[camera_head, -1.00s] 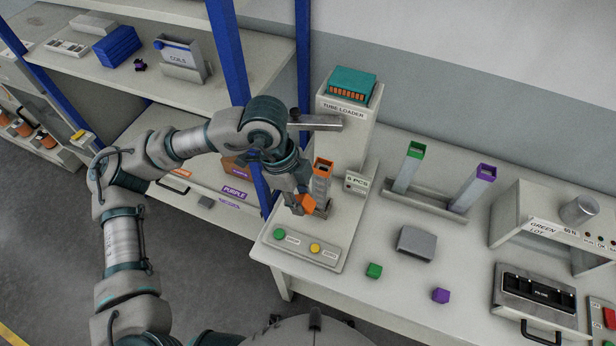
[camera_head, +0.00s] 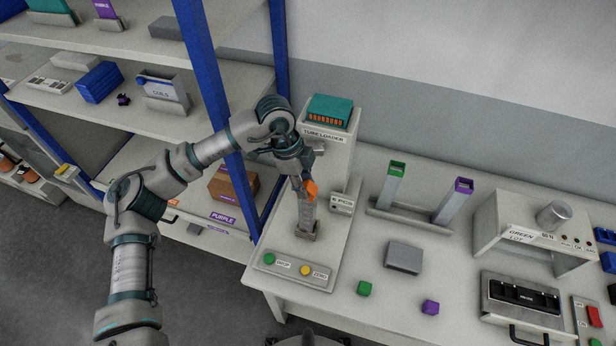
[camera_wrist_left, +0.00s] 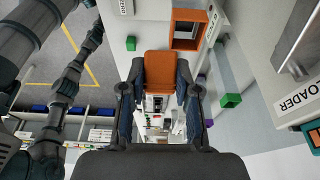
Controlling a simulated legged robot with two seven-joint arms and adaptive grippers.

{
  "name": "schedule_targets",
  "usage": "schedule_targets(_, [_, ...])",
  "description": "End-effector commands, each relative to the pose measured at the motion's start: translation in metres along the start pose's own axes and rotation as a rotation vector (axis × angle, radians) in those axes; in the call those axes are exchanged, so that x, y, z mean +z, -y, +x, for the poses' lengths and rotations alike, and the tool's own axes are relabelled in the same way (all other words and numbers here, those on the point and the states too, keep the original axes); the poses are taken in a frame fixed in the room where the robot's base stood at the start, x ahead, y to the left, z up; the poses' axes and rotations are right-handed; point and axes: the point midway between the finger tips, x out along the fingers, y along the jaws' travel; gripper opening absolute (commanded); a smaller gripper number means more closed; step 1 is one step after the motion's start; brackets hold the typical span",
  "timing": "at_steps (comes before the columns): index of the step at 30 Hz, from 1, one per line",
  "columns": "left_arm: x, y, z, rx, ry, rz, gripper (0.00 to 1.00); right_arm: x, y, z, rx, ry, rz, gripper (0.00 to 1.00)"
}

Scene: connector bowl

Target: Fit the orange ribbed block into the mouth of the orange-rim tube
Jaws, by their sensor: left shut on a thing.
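My left gripper (camera_head: 304,186) is shut on the orange ribbed block (camera_wrist_left: 160,70), which sits between its fingers in the left wrist view. The orange-rim tube (camera_head: 307,216) stands upright in its holder at the front of the tube loader. In the head view my gripper is at the top of this tube, and the block and the rim cannot be clearly told apart there. In the left wrist view the square orange rim (camera_wrist_left: 188,30) shows its open mouth up and to the right of the block. The block is outside the mouth. My right gripper is not in view.
The tube loader (camera_head: 328,152) rises behind the tube. A green-rim tube (camera_head: 391,186) and a purple-rim tube (camera_head: 452,204) stand to the right. A grey block (camera_head: 404,258), a green cube (camera_head: 364,288) and a purple cube (camera_head: 430,307) lie on the bench. A blue shelf post (camera_head: 279,80) stands close left.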

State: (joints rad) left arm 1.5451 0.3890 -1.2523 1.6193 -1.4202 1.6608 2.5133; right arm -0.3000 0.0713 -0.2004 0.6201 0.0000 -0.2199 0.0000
Motion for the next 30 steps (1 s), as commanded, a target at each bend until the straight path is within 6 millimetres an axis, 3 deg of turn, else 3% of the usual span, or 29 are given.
schedule_targets(10, [0.002,0.034,0.002,0.002,0.0,-0.002,0.0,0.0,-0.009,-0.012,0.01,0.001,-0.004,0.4])
schedule_targets(15, [0.009,0.034,0.028,0.003,0.0,-0.001,0.0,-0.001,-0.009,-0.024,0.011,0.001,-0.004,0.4])
schedule_targets(21, [0.01,0.034,0.034,0.0,0.001,0.001,0.0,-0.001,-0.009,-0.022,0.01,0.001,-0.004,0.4])
schedule_targets(22, [0.01,0.034,0.034,0.0,0.001,0.001,0.34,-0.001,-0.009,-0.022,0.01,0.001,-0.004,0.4])
schedule_targets(24, [0.01,0.034,0.034,0.0,0.001,0.001,0.51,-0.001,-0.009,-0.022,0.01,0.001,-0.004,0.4])
schedule_targets(25, [0.01,0.034,0.034,0.0,0.001,0.001,0.56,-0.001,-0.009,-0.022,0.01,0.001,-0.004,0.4])
schedule_targets(30, [0.01,0.035,0.034,0.0,0.001,0.0,0.56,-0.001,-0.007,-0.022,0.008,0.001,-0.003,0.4])
